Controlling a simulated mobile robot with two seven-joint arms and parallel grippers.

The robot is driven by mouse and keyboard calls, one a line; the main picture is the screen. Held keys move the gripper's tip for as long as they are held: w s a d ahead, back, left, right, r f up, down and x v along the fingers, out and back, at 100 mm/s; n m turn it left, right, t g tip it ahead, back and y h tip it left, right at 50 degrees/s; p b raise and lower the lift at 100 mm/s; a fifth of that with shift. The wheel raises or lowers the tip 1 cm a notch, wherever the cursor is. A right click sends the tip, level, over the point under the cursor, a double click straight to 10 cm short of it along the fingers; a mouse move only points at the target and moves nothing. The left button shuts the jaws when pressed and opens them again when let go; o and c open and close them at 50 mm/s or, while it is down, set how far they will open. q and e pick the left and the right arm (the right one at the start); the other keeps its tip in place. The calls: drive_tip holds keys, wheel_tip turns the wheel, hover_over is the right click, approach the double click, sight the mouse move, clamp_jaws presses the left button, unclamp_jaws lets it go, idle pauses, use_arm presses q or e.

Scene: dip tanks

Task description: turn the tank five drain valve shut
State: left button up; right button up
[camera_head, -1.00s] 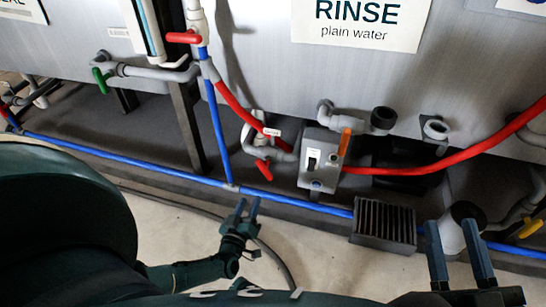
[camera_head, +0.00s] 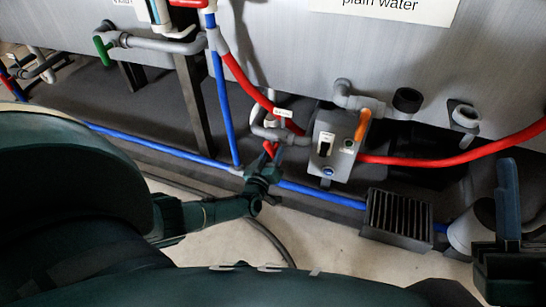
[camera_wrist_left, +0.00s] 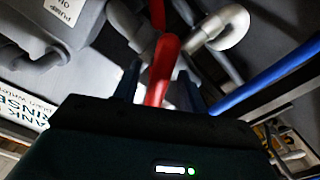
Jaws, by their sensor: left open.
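The drain valve is a grey pipe fitting with a red lever (camera_head: 269,149), low in front of the tank's underside, left of the grey pump box. A small white tag (camera_head: 283,112) is beside it, too small to read. My left gripper (camera_head: 264,166) is at the lever in the head view and hides part of it. In the left wrist view the red lever (camera_wrist_left: 163,66) runs between the two open fingers of my left gripper (camera_wrist_left: 160,84); contact cannot be told. My right gripper (camera_head: 508,205) is at the right edge, with one finger clearly showing.
The grey pump box (camera_head: 335,145) with an orange handle (camera_head: 362,124) stands right of the valve. A red hose (camera_head: 430,162) and a blue pipe (camera_head: 160,147) run nearby. A black slatted grate (camera_head: 397,218) lies in front. A green-handled valve (camera_head: 103,50) is farther left.

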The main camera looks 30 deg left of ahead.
use_arm(q)
drive_tip(key=shift+w+a, duration=0.2)
drive_tip(key=shift+w, duration=0.45)
use_arm(e)
drive_tip(key=shift+s+r+n+y, duration=0.15)
drive_tip(key=shift+r+n+y, duration=0.25)
drive_tip(key=shift+n+y, duration=0.25)
use_arm(q)
drive_tip(key=shift+c, duration=0.5)
clamp_jaws()
drive_tip(key=shift+m, duration=2)
drive_tip(key=shift+m+p, duration=0.3)
drive_tip(key=shift+m, duration=0.7)
use_arm(e)
drive_tip(key=shift+w+f+m+h, duration=0.2)
drive_tip(key=shift+f+m+h, duration=0.2)
drive_tip(key=shift+m+h, duration=0.3)
